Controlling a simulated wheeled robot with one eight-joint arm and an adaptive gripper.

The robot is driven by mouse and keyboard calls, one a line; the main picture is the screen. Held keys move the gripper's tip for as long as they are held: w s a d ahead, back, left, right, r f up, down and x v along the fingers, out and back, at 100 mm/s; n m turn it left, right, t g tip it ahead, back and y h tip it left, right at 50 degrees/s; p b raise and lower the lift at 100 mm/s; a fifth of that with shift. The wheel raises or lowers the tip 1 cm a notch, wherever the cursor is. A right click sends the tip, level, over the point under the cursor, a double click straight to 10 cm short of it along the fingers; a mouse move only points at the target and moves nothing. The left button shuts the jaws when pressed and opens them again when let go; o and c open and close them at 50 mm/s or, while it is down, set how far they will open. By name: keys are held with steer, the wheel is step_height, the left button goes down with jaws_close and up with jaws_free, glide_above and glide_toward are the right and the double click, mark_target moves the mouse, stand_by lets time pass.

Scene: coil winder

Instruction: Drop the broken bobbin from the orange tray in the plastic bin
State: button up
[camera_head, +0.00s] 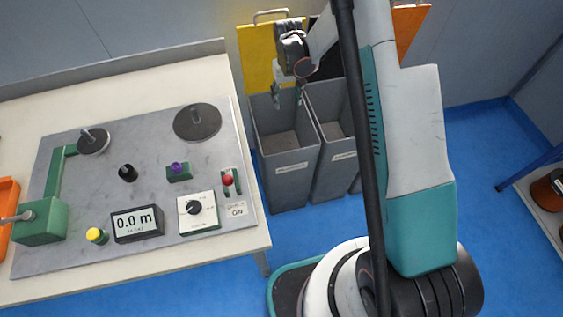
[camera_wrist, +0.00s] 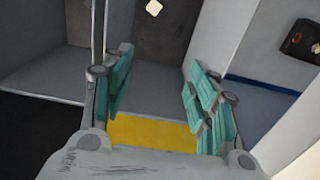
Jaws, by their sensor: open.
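My gripper (camera_head: 287,95) hangs over the left grey bin (camera_head: 287,165), which stands in front of a yellow panel (camera_head: 258,60). In the wrist view my gripper (camera_wrist: 157,65) is open, its teal fingers apart with nothing between them. A dark shape with a pale square patch (camera_wrist: 165,30) shows past the fingertips; I cannot tell whether it is the broken bobbin. The bin labels are too small to read. The orange tray (camera_head: 8,215) is cut off at the left edge, and no bobbin shows in its visible part.
More grey bins (camera_head: 335,160) stand to the right, partly hidden by my arm. The table (camera_head: 150,80) on the left carries a grey winder board with discs, knobs and a display (camera_head: 137,223) reading 0.0 m. A shelf with dark round items (camera_head: 548,192) is at far right. Blue floor lies between.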

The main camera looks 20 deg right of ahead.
steer(key=shift+r, duration=2.15)
steer(key=shift+r, duration=0.1)
steer(key=s+r+t, duration=0.2)
steer(key=s+r, duration=0.4)
steer(key=r, duration=0.4)
steer(key=s+r+t, duration=0.1)
steer(key=s+r, duration=0.6)
steer(key=r, duration=0.4)
steer(key=s+r+t, duration=0.2)
steer(key=s, duration=0.6)
steer(key=s+r+t, duration=0.1)
steer(key=s+t, duration=0.1)
steer(key=s, duration=0.7)
steer(key=shift+s+r, duration=0.3)
steer(key=shift+r, duration=0.05)
